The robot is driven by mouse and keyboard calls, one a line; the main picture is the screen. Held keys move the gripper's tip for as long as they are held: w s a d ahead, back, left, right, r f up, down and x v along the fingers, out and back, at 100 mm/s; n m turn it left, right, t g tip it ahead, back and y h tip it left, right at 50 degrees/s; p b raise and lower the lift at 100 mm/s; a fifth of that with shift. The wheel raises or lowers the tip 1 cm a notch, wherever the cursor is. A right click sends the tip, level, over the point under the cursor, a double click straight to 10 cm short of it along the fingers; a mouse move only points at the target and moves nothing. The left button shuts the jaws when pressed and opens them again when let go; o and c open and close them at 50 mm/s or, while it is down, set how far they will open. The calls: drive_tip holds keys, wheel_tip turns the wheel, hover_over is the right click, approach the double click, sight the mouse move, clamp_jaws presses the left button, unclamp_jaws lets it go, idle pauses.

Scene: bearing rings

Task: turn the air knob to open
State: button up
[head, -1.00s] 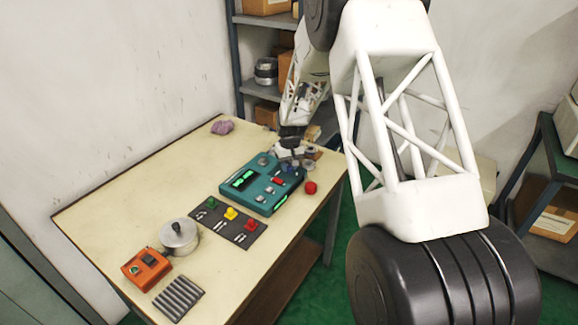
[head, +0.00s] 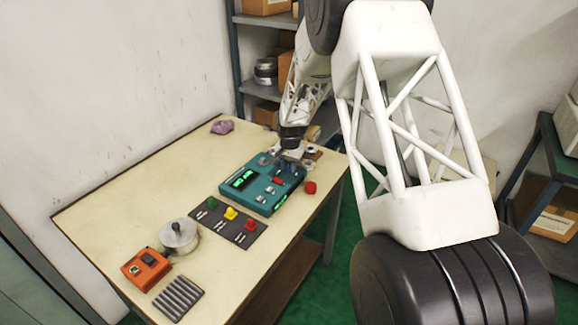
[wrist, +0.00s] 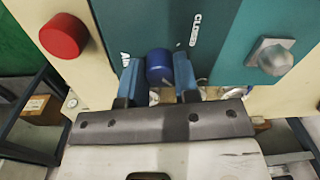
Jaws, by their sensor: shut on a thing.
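The blue air knob (wrist: 158,66) sits at the edge of the teal panel in the wrist view. Partly cut-off lettering that looks like "AIR" is to its left and "CLOSED" above right. My gripper (wrist: 159,72) has one finger on each side of the knob and is shut on it. In the head view, the teal control box (head: 235,190) lies on the table, and my gripper (head: 289,160) is low over its far right end, largely covering the knob there. The knob's pointing direction cannot be made out.
A red knob (wrist: 64,36) and a grey metal knob (wrist: 271,57) flank the air knob. The table (head: 120,200) also holds a dark plate with coloured knobs (head: 228,222), a lidded metal pot (head: 179,238) and an orange box (head: 146,268). The table's left part is clear.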

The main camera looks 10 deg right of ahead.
drive_tip(key=shift+r, duration=0.1)
idle(0.3)
drive_tip(key=o, duration=0.9)
wheel_tip(320, 180, up, 7)
drive_tip(key=shift+d+r, duration=0.15)
drive_tip(key=shift+r, duration=0.2)
drive_tip(key=shift+s, duration=0.1)
